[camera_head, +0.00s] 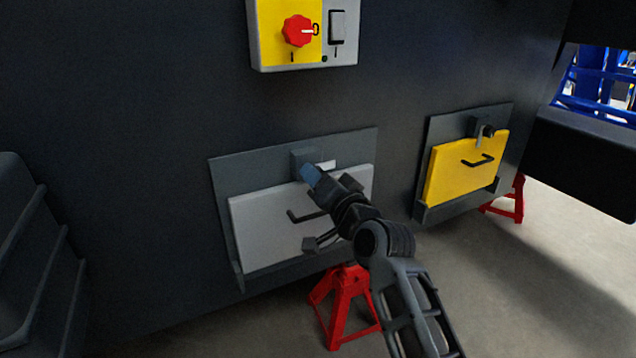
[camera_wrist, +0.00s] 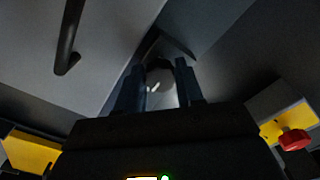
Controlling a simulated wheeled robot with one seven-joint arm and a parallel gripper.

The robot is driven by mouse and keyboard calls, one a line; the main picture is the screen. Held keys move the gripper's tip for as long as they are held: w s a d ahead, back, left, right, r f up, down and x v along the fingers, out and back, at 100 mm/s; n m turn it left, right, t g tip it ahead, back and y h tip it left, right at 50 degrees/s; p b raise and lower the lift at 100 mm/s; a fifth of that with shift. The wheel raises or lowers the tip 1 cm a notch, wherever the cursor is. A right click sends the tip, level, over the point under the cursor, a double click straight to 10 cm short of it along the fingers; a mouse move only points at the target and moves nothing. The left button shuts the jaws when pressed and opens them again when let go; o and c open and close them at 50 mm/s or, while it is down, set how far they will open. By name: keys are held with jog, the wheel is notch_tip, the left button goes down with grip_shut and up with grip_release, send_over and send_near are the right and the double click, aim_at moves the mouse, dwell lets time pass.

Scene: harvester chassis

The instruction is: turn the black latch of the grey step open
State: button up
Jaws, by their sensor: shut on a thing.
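The grey step (camera_head: 270,228) stands folded up in its dark frame on the dark chassis wall, with a black bar handle (camera_head: 303,216) on its face. A dark block (camera_head: 301,157) sits above its top edge. My gripper (camera_head: 311,174) is at this block, its blue fingertips over the latch spot and hiding most of it. In the wrist view my gripper (camera_wrist: 159,70) has its two fingers on either side of the rounded end of the black latch (camera_wrist: 160,79), shut on it. The latch's exact angle cannot be told. The handle also shows in the wrist view (camera_wrist: 68,40).
A yellow step (camera_head: 465,168) with its own latch (camera_head: 487,131) is to the right. A control box with a red knob (camera_head: 298,31) is above. A red stand (camera_head: 346,305) is below the grey step. Open floor lies at the lower right.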

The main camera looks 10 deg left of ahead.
jog(key=shift+a+f, duration=0.1)
jog(key=shift+f, duration=0.05)
jog(key=o, duration=1)
jog(key=shift+o, duration=0.2)
jog(key=p+v, duration=0.1)
jog(key=v, duration=0.7)
jog(key=shift+w, duration=0.1)
